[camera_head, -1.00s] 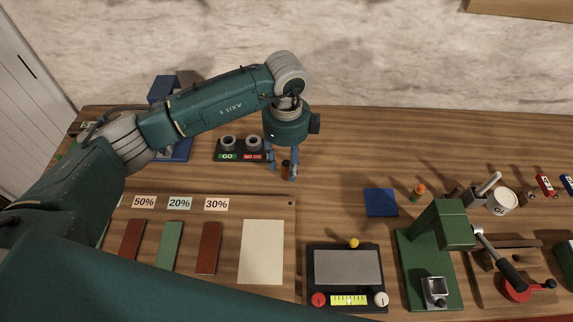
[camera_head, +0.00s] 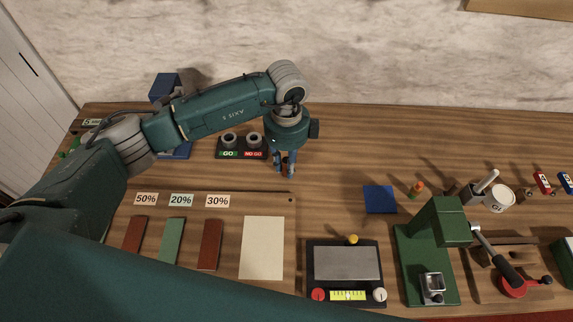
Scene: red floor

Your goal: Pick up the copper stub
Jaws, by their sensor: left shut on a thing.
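The copper stub (camera_head: 285,163) is a small dark brown-copper piece, mostly hidden between the fingers. My left gripper (camera_head: 285,169) points down over the wooden bench, right of the GO / NO GO gauge block, and its fingers are shut on the stub. Whether the stub touches the bench top cannot be told. My right gripper is not in view.
The gauge block (camera_head: 241,154) with two grey rings stands just left of the gripper. A labelled board (camera_head: 275,206) with coloured strips lies in front. A blue square (camera_head: 380,199), a level plate (camera_head: 346,263) and a green press (camera_head: 410,270) are to the right. The back middle is clear.

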